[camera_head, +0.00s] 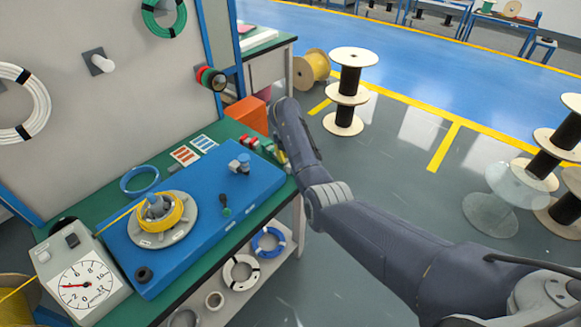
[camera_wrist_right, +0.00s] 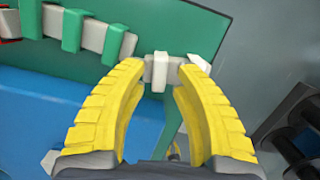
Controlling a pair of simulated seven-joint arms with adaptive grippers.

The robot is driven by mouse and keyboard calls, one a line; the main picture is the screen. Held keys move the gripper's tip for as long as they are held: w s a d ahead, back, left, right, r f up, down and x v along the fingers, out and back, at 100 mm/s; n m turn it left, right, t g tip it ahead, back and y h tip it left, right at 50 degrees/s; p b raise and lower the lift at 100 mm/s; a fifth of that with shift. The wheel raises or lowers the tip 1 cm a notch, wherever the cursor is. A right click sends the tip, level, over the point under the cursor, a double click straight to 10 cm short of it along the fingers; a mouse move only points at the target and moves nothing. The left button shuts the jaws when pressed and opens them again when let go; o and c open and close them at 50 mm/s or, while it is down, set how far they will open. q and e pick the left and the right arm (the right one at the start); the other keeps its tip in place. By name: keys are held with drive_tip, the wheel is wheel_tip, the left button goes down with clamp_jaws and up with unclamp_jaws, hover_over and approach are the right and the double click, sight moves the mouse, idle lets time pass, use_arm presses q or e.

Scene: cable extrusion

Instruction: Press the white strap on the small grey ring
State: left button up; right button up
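In the right wrist view a white strap (camera_wrist_right: 160,72) lies across a short grey piece (camera_wrist_right: 189,74), which looks like part of the small grey ring. The rest of the ring is hidden or out of frame. My right gripper (camera_wrist_right: 160,84) has two yellow ribbed fingers, spread apart with the strap showing between their tips. I cannot tell whether they touch the ring. In the head view my right gripper (camera_head: 280,151) is at the bench's right end, mostly hidden by my arm. My left gripper is not in view.
A pale strip with green straps (camera_wrist_right: 72,31) lies beside the grey piece. A blue board (camera_head: 210,238) on the green bench carries a yellow cable coil (camera_head: 174,216). A dial gauge (camera_head: 83,286) stands front left. An orange bin (camera_head: 248,114) is behind the gripper.

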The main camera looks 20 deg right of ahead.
drive_tip(key=shift+f, duration=0.7)
drive_tip(key=shift+r, duration=0.15)
idle(0.3)
drive_tip(key=shift+c, duration=0.4)
clamp_jaws()
wheel_tip(320, 180, up, 8)
idle(1.0)
